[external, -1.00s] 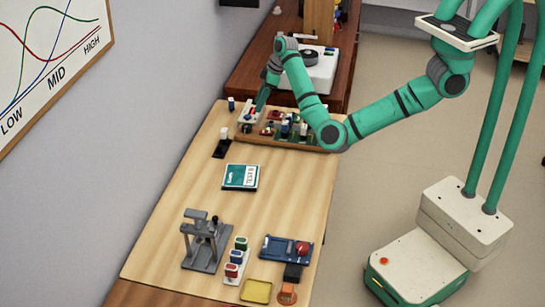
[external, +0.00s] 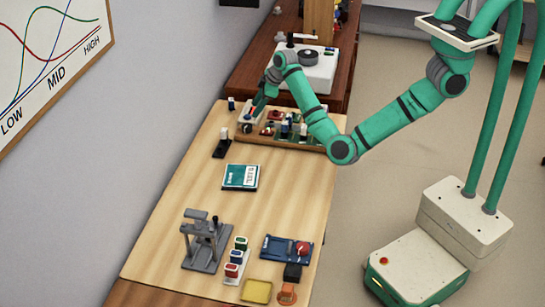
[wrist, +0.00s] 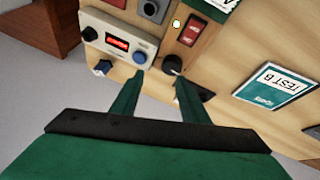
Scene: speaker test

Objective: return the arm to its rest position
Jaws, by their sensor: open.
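My green arm reaches over the far end of the wooden table (external: 277,185) in the external view. My gripper (wrist: 158,78) is open and holds nothing. In the wrist view its two green fingers stand apart, pointing at the control panels. A black knob (wrist: 173,64) lies by the tip of the right finger; I cannot tell whether they touch. A grey panel (wrist: 113,37) with a red display and a blue button lies beyond the left finger. In the external view the fingertips are small and partly blend with the things around them.
A wooden board (external: 278,143) with switches and parts lies under my forearm. A white turntable (external: 312,70) stands behind. A TEST B box (external: 240,177), a grey stand (external: 205,240), a blue device (external: 287,249) and a yellow tray (external: 256,291) are nearer. The table's middle is mostly clear.

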